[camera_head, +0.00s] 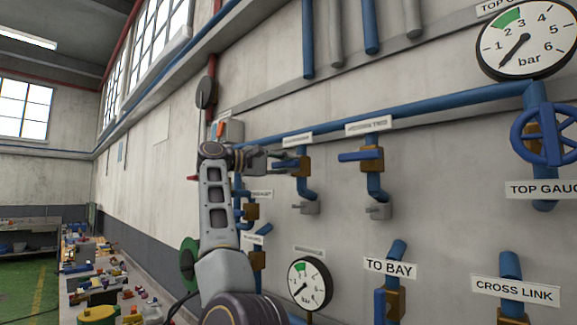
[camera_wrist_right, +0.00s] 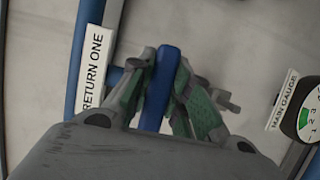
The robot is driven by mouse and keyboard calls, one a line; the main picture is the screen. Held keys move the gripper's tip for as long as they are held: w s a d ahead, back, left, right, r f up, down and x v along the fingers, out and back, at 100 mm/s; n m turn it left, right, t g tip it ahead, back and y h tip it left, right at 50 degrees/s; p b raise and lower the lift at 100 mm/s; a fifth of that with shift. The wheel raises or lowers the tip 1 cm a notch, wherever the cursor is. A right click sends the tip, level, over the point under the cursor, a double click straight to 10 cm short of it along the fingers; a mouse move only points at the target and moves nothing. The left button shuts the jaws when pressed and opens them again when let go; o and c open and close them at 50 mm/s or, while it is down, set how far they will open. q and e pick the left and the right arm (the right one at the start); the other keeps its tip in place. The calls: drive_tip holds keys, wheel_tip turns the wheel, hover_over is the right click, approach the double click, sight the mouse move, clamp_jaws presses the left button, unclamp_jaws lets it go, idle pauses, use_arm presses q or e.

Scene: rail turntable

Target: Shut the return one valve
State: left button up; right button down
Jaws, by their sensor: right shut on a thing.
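The return one valve shows in the head view as a brass body (camera_head: 303,166) on a short blue pipe, below a small label (camera_head: 298,139). Its blue lever (camera_head: 287,163) points left, across the pipe. My right gripper (camera_head: 275,162) reaches it from the left and is shut on the lever. In the right wrist view the blue lever (camera_wrist_right: 161,88) sits between the green-padded fingers (camera_wrist_right: 165,95), with the RETURN ONE label (camera_wrist_right: 93,68) to the left. The fingers partly hide the valve body. My left gripper is not in view.
A similar valve with a blue lever (camera_head: 357,156) stands to the right. A pressure gauge (camera_head: 310,284) is below, and a large gauge (camera_head: 526,42) and blue handwheel (camera_head: 545,135) are at the right. A cluttered bench (camera_head: 100,290) stands at the lower left.

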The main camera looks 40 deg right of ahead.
drive_tip(key=shift+f, duration=0.1)
drive_tip(key=c, duration=1.3)
unclamp_jaws()
drive_tip(key=shift+v, duration=3.8)
